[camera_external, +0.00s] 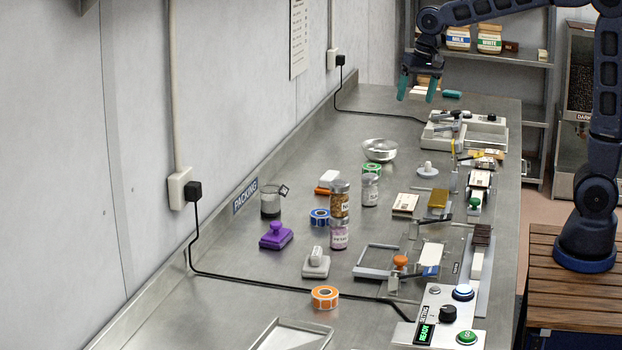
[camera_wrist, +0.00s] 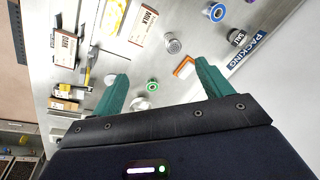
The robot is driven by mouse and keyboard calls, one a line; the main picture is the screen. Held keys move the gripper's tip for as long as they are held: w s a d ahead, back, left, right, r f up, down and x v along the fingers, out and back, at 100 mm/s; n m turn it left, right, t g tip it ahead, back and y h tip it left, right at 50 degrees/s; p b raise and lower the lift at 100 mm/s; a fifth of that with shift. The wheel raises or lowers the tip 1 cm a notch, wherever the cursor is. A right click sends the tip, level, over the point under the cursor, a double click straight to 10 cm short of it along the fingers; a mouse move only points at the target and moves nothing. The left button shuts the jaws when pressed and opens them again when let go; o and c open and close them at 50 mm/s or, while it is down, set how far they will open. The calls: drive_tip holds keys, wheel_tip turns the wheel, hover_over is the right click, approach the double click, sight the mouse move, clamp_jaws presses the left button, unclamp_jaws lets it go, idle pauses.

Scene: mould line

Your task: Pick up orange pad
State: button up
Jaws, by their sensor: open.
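A small orange pad (camera_external: 322,190) with a white part over it lies on the steel bench, left of the jars in the external view. In the wrist view the orange pad (camera_wrist: 183,67) shows as an orange edge around white, close beside the right fingertip in the picture. My gripper (camera_external: 417,90) is open and empty, high above the far end of the bench, well apart from the pad. Its two green fingers also show in the wrist view (camera_wrist: 162,74), spread wide with nothing between them held.
A metal bowl (camera_external: 380,150) is farther back. The wall with a cable runs along the left.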

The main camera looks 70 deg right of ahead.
drive_tip(key=w+d+f+m+g, duration=0.1)
drive_tip(key=w+d+f+m, duration=0.1)
drive_tip(key=w+f, duration=0.35)
drive_tip(key=w+d+f+m, duration=0.2)
drive_tip(key=w+d, duration=0.1)
drive_tip(key=w, duration=0.6)
drive_tip(key=m+g, duration=0.1)
drive_tip(key=m, duration=0.4)
hover_over(329, 175)
wheel_tip(329, 175, down, 14)
drive_tip(key=shift+s+d+f, duration=0.1)
drive_tip(key=shift+d+f, duration=0.1)
drive_tip(key=shift+f, duration=5.05)
drive_tip(key=c, duration=1.1)
drive_tip(key=shift+r, duration=0.15)
